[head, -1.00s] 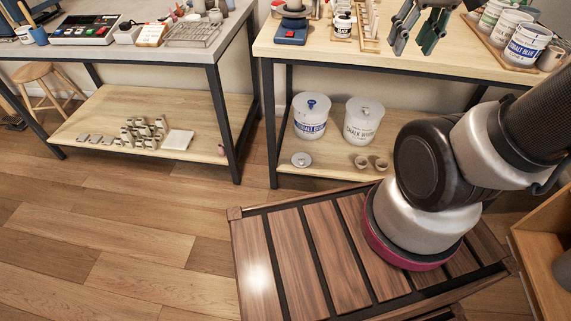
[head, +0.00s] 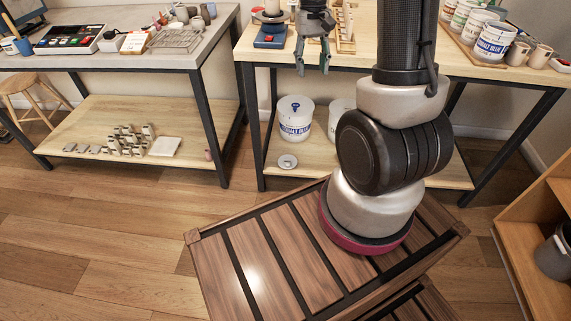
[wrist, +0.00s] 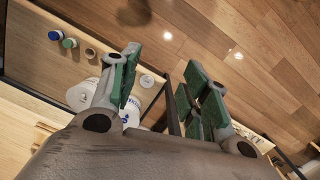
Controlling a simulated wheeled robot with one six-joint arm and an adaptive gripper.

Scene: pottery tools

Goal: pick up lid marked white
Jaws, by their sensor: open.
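A small round white lid (head: 288,161) lies flat on the lower shelf of the right table, in front of the cobalt blue bucket (head: 296,120). I cannot read any mark on it. A pale disc that looks like this lid (wrist: 147,80) also shows between my fingers in the wrist view. My gripper (head: 313,66) is open and empty, pointing down in front of the right table's top edge, above and apart from the lid. In the wrist view my gripper (wrist: 163,62) has its green-padded fingers spread. A second white bucket (head: 336,118) is mostly hidden behind my arm.
The right table's top (head: 366,54) holds paint buckets and cups at the right and a blue scale (head: 270,36) at the left. The left table's lower shelf (head: 90,110) carries small blocks. A wooden shelf unit (head: 520,262) stands at the right.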

